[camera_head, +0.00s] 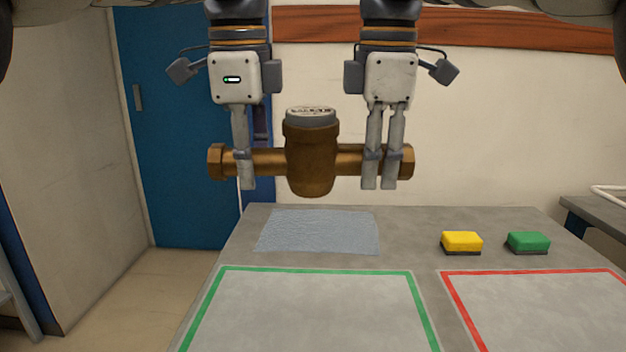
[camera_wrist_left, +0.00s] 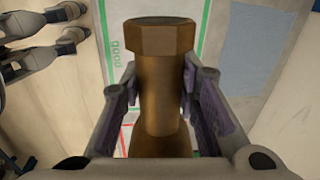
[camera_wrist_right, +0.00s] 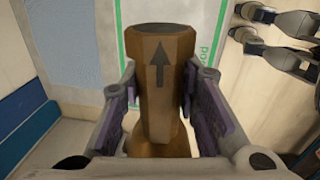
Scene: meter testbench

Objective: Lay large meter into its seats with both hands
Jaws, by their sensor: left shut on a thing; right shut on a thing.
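The large meter is a brass-brown body (camera_head: 312,155) with a pale round dial on top and a pipe with hexagonal ends on each side. In the left wrist view a hexagonal pipe end (camera_wrist_left: 160,38) sticks out beyond the fingers. In the right wrist view the pipe end (camera_wrist_right: 163,45) carries a dark arrow. I cannot identify the seats in the head view.
The grey bench has a green-outlined area (camera_head: 315,270), a red-outlined area (camera_head: 520,273) and a bluish mat (camera_head: 320,231). A yellow sponge (camera_head: 461,242) and a green sponge (camera_head: 528,242) lie right.

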